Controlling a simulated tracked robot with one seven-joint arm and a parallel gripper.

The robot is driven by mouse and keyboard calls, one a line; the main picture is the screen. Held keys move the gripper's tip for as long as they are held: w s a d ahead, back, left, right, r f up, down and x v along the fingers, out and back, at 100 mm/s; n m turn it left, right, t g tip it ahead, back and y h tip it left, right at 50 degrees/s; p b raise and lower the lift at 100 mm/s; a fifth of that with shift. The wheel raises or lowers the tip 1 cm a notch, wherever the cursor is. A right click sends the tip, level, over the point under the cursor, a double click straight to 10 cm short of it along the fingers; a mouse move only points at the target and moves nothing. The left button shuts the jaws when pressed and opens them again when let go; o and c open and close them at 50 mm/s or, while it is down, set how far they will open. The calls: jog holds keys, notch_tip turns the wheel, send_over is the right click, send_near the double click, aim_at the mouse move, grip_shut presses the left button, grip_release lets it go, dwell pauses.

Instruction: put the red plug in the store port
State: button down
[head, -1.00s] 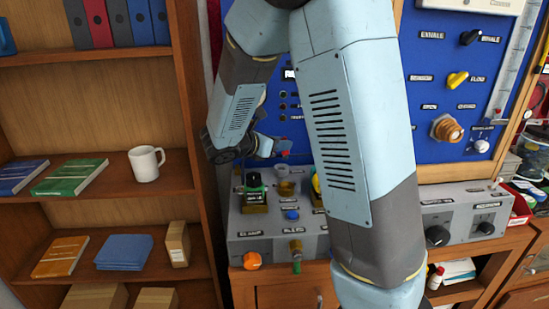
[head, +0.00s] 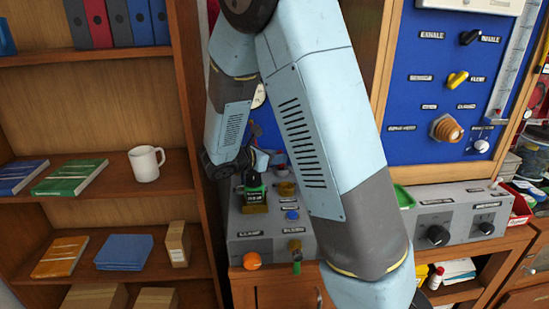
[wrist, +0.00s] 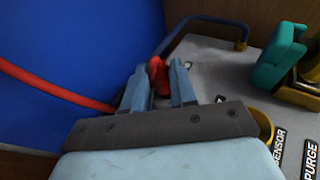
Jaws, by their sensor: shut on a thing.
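In the wrist view the red plug (wrist: 157,70) is pinched between the two fingertips of my gripper (wrist: 158,85). A red hose (wrist: 60,92) runs from the left edge to behind the left finger; its join with the plug is hidden. In the head view my gripper (head: 262,160) is above the back of the grey console (head: 255,225), near the blue board, and the plug cannot be made out. I cannot tell which fitting is the store port; no label reading store is legible.
A green-topped fitting (head: 254,187) stands on the console close to my gripper, beside a brass socket (head: 286,188). In the wrist view a blue hose (wrist: 215,20) curves behind the fingers, and a teal fitting (wrist: 280,55) stands at right. A shelf with a mug (head: 146,163) is at left.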

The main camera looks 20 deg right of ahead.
jog(key=c, duration=0.9)
grip_release()
jog(key=shift+a+r, duration=0.1)
jog(key=shift+a, duration=0.05)
jog(key=v, duration=1.1)
jog(key=s+d+r+m+g+y, duration=0.5)
jog(key=s+d+m, duration=0.5)
jog(key=s, duration=0.2)
jog(key=s+r+m+t+y, duration=0.4)
jog(key=s+r+m+y, duration=0.2)
jog(key=s+m, duration=0.6)
jog(key=shift+s+a+m+t+y, duration=0.3)
jog(key=shift+s+m+y, duration=0.1)
jog(key=shift+y, duration=0.8)
